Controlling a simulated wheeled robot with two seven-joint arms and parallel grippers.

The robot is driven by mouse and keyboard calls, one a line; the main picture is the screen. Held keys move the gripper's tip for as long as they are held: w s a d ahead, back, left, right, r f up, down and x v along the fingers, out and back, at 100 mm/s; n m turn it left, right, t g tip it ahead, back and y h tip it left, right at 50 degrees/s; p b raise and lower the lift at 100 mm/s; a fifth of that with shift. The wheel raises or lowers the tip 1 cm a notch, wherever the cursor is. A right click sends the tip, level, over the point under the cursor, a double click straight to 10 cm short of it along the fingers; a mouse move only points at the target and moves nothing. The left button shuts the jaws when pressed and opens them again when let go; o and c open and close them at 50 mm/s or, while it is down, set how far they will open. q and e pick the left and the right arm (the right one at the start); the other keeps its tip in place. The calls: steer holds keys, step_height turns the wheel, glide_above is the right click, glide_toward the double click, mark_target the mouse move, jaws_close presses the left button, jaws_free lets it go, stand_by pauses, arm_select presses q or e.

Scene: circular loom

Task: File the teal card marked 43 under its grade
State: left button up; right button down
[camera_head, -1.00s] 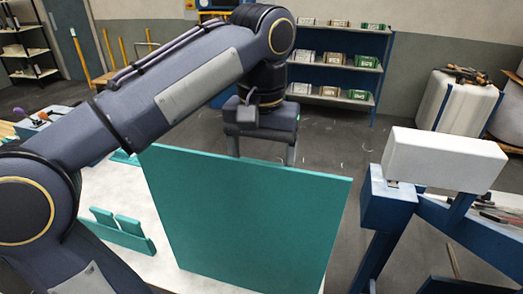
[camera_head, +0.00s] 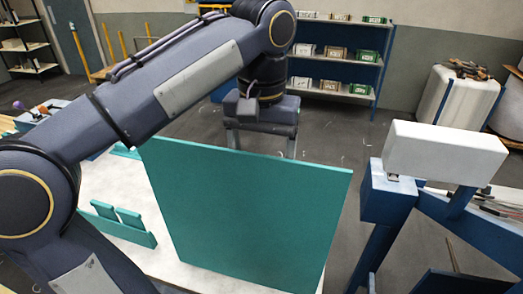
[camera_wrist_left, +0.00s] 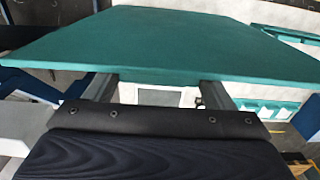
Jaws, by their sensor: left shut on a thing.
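My left gripper (camera_head: 262,143) hangs behind the top edge of a large upright teal panel (camera_head: 245,215) in the head view. Its two fingers stand well apart, and the panel hides their tips. The left wrist view also shows the teal panel (camera_wrist_left: 165,45) across the ends of the left gripper's fingers (camera_wrist_left: 160,92). No mark 43 is legible. A low teal holder (camera_head: 115,228) with small upright teal plates (camera_head: 128,217) stands left of the panel. My right gripper is out of view.
A blue frame (camera_head: 385,205) with a white block (camera_head: 445,152) is close on the right. Blue shelves (camera_head: 335,88) with several boxes stand at the back. Floor is clear between.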

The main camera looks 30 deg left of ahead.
mark_target(262, 179)
arm_select(q)
steer(key=shift+f+b, duration=0.6)
steer(key=shift+f, duration=0.5)
steer(key=shift+f+b, duration=1.65)
steer(key=shift+f, duration=0.6)
steer(key=o, duration=1.1)
steer(key=shift+r, duration=0.15)
step_height(262, 179, up, 8)
steer(key=shift+f+p, duration=0.1)
steer(key=shift+p, duration=1.05)
